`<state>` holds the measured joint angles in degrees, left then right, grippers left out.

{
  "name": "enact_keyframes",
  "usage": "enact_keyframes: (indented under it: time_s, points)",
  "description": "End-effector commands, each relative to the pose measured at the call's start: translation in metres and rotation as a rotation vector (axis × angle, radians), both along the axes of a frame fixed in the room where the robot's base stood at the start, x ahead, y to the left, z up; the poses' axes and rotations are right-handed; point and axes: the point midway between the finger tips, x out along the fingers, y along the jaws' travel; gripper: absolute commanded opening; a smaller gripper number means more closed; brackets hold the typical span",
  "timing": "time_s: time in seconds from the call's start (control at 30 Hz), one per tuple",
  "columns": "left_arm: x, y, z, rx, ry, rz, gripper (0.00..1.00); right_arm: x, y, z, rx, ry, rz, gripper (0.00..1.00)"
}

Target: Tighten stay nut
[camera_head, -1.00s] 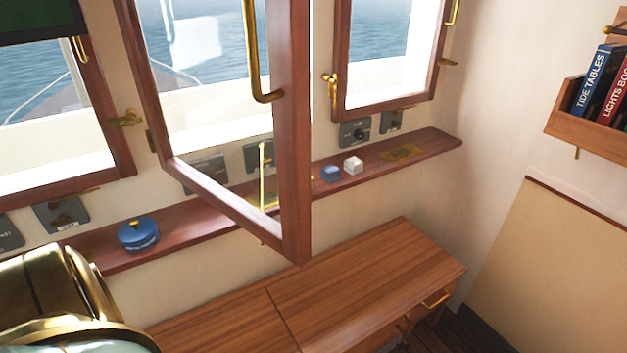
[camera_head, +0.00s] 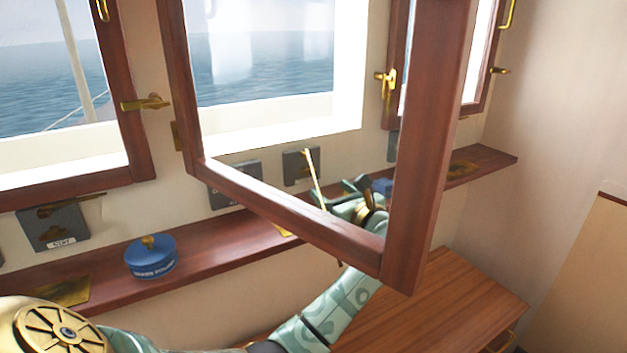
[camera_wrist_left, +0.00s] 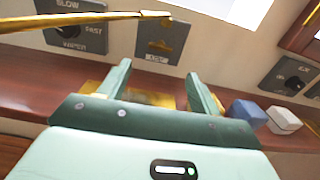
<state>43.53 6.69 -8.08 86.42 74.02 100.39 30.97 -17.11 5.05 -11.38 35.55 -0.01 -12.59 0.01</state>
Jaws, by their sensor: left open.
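A thin brass stay rod (camera_head: 316,180) stands at a slant behind the glass of the open wooden window sash (camera_head: 290,217). In the left wrist view the rod (camera_wrist_left: 85,20) crosses the upper left and ends in a small brass piece; I cannot tell whether this is the nut. My left gripper (camera_head: 343,190) is behind the sash, just right of the rod, over the sill. In the left wrist view my left gripper (camera_wrist_left: 158,72) has its fingers apart and nothing between them; the rod lies beyond the fingertips. My right gripper is not in view.
The wooden sill (camera_head: 215,232) carries a blue tin (camera_head: 151,262), a blue block (camera_wrist_left: 247,112) and a white block (camera_wrist_left: 284,120). Dark switch plates (camera_head: 52,226) line the wall. The sash's thick edge (camera_head: 425,150) hangs before my arm. A wooden cabinet top (camera_head: 440,300) is clear.

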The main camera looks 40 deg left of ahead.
Motion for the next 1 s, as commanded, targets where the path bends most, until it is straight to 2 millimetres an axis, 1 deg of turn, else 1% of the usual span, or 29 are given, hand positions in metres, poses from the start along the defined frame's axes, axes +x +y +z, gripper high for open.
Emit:
enact_keyframes:
  time_s: [0.03, 0.2, 0.3, 0.4, 0.6, 0.83, 0.87, 0.9, 1.0]
  points:
    - [0.004, 0.014, -0.003, 0.005, 0.002, 0.004, 0.64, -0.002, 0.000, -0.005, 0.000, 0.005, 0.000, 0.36]
    - [0.015, 0.054, -0.004, 0.005, 0.005, 0.003, 0.64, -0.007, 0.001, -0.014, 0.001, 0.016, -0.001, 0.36]
    - [0.021, 0.072, -0.004, 0.005, 0.005, 0.003, 0.64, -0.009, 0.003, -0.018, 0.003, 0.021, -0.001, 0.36]
    - [0.025, 0.085, -0.003, 0.004, 0.006, 0.001, 0.64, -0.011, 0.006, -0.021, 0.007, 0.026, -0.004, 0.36]
    - [0.028, 0.096, -0.001, 0.002, 0.004, 0.000, 0.64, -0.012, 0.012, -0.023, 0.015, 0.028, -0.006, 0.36]
    - [0.028, 0.096, -0.001, 0.002, 0.004, 0.000, 0.64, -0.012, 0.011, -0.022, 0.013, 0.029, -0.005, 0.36]
    - [0.028, 0.096, -0.001, 0.002, 0.004, 0.000, 0.55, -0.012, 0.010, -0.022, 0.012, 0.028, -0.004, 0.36]
    - [0.028, 0.096, -0.001, 0.002, 0.005, 0.000, 0.44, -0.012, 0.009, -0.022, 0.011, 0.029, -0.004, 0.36]
    - [0.028, 0.096, -0.001, 0.002, 0.005, 0.000, 0.19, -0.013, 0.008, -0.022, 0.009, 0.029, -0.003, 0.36]
